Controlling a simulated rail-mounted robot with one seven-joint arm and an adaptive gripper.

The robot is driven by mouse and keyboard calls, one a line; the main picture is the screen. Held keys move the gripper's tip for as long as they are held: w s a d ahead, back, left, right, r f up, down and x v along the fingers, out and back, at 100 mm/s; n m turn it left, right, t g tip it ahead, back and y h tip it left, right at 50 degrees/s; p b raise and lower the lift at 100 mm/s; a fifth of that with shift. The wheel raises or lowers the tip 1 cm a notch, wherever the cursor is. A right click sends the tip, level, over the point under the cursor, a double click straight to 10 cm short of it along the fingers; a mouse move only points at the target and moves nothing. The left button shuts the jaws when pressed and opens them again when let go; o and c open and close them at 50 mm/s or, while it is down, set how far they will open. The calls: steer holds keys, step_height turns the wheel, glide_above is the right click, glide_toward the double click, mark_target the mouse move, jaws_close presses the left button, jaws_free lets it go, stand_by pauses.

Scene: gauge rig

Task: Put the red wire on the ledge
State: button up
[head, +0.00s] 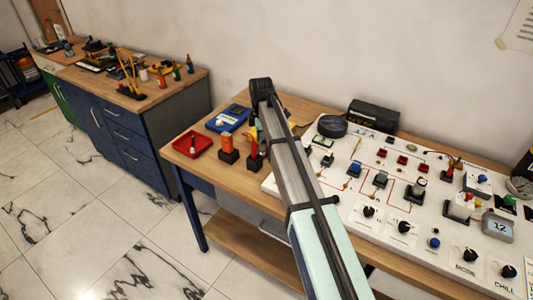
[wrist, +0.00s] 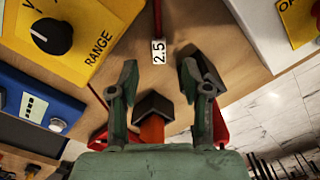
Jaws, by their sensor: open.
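A thin red strip (wrist: 157,18) ends at a white tag reading 2.5 (wrist: 158,51) at the top of the wrist view; it may be the red wire, but I cannot be sure. My gripper (wrist: 158,75) is open in the wrist view, its fingers apart and empty at the tips. An orange piece (wrist: 152,129) with a dark block (wrist: 155,105) shows between the finger bases, apart from the fingers. The tag lies beyond the fingertips. In the head view my arm hides the gripper and part of the table. I cannot make out a ledge for certain.
A red tray (head: 192,144), a blue meter (head: 228,118) and dark holders with an orange block (head: 228,143) stand on the wooden table's left part. A white panel (head: 345,176) with knobs and switches fills the right. A blue cabinet (head: 135,127) stands behind left.

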mark_target(261, 153)
steer(key=shift+f+p, duration=1)
steer(key=shift+f, duration=1.75)
jaws_close()
